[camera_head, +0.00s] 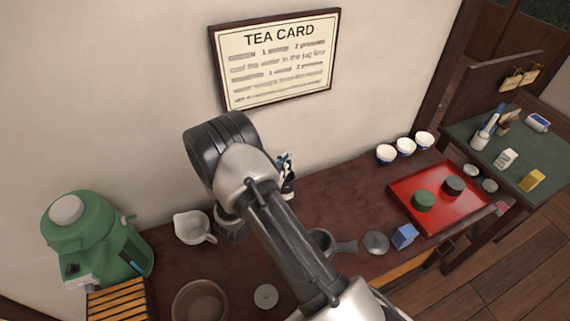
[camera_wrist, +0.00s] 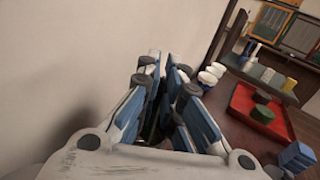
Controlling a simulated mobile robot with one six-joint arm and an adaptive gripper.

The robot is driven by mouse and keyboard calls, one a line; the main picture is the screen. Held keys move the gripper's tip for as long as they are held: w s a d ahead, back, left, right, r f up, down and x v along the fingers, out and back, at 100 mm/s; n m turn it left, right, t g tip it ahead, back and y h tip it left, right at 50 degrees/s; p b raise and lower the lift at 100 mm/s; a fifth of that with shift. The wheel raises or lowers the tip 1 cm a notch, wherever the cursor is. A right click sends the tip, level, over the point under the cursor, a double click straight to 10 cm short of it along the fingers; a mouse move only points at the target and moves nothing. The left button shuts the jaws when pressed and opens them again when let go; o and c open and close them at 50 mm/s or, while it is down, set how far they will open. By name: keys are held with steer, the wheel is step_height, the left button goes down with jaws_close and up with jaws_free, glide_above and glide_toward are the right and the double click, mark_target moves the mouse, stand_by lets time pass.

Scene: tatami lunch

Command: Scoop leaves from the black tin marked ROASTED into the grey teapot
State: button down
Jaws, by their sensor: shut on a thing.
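A dark round tin (camera_head: 454,186) stands on the red tray (camera_head: 402,191) at the right, behind a green tin (camera_head: 423,201). No marking is readable on either. The grey teapot (camera_head: 321,241), with a side handle, is on the table, partly hidden behind my arm. A grey lid (camera_head: 376,243) lies to its right. My gripper (camera_head: 287,164) is near the wall at the back of the table, left of the tray and mostly behind my arm. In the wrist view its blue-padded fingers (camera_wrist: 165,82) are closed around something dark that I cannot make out.
A green urn (camera_head: 95,238), a white jug (camera_head: 192,228) and a brown bowl (camera_head: 200,302) are at left. White cups (camera_head: 405,147) line the back. A blue box (camera_head: 403,236) is near the front. A side table (camera_head: 510,150) stands right.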

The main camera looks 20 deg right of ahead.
steer(key=shift+r+p, duration=1.05)
steer(key=shift+r, duration=0.55)
stand_by(0.9)
steer(key=shift+r+p, duration=1.65)
steer(key=shift+r, duration=0.75)
